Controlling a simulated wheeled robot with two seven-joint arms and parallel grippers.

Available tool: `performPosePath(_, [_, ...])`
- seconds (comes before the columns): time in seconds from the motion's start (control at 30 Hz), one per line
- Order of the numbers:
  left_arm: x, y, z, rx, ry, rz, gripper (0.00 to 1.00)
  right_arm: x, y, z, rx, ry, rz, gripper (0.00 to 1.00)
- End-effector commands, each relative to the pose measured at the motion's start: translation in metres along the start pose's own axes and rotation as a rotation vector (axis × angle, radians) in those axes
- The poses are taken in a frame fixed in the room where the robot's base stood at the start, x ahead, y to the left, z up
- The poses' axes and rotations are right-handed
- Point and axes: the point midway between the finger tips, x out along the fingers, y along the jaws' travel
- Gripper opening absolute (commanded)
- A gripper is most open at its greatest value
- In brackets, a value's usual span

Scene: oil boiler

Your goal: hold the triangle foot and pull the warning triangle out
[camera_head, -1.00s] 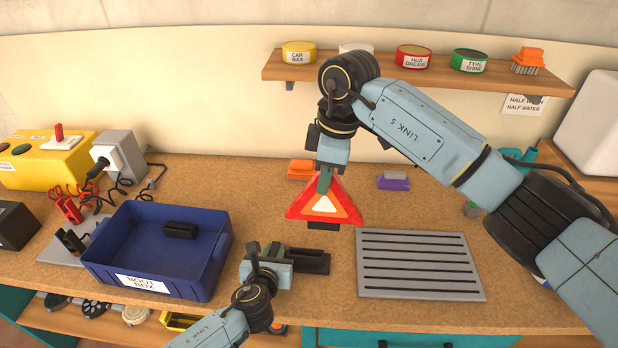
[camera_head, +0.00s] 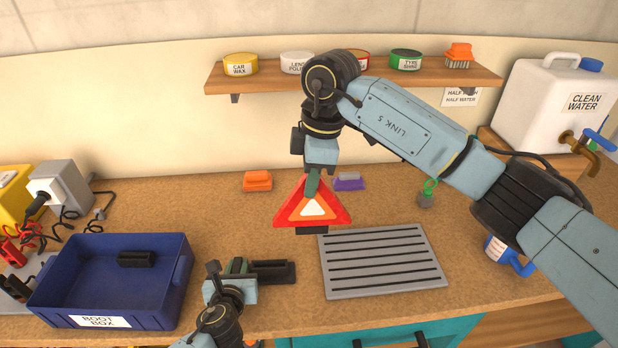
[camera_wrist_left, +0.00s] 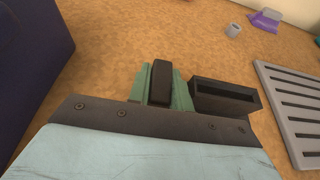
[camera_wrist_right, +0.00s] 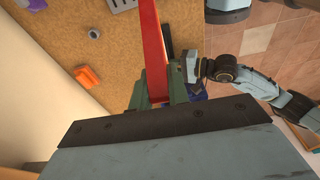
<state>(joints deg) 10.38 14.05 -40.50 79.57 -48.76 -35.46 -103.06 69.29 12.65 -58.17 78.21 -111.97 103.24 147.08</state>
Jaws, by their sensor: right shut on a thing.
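The red warning triangle (camera_head: 331,212), with an orange and white centre and a black piece at its bottom edge, hangs upright above the bench. My right gripper (camera_head: 312,184) is shut on its top. In the right wrist view the triangle (camera_wrist_right: 153,45) shows edge-on as a red strip between the fingers. The black slotted triangle foot (camera_head: 273,271) lies on the bench, apart from the triangle. My left gripper (camera_head: 240,268) is at its left end. In the left wrist view the green fingers (camera_wrist_left: 160,88) close on both sides of the foot's black block, with the slotted part (camera_wrist_left: 226,98) beside them.
A blue boot box (camera_head: 60,290) holding a black item (camera_head: 136,258) stands at left. A grey slotted grate (camera_head: 383,262) lies right of the foot. A shelf (camera_head: 280,80) with tins hangs above.

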Motion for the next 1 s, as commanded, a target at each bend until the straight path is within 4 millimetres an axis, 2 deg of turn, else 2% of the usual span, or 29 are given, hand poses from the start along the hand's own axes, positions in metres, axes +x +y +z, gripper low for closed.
performPosePath(0.03, [0.000, 0.000, 0.000, 0.000, 0.000, 0.000, 0.28, 0.000, 0.000, 0.000, 0.000, 0.000, 0.000, 0.00])
performPosePath(0.17, [0.000, 0.000, 0.000, 0.000, 0.000, 0.000, 0.45, 0.000, 0.000, 0.000, 0.000, 0.000, 0.000, 0.00])
performPosePath(0.43, [-0.001, 0.000, 0.000, 0.000, 0.000, 0.000, 0.45, 0.000, 0.000, 0.000, 0.000, 0.000, 0.000, 0.00])
performPosePath(0.57, [-0.008, 0.001, 0.000, 0.000, -0.001, 0.000, 0.45, 0.000, 0.000, -0.001, 0.000, 0.000, 0.000, 0.00])
performPosePath(0.77, [-0.037, 0.000, -0.001, -0.001, 0.001, -0.001, 0.45, 0.000, 0.000, -0.001, 0.000, 0.000, 0.001, 0.00])
performPosePath(1.0, [-0.083, 0.000, -0.001, 0.000, 0.001, -0.002, 0.45, 0.000, 0.000, 0.000, 0.000, 0.000, 0.001, 0.00])
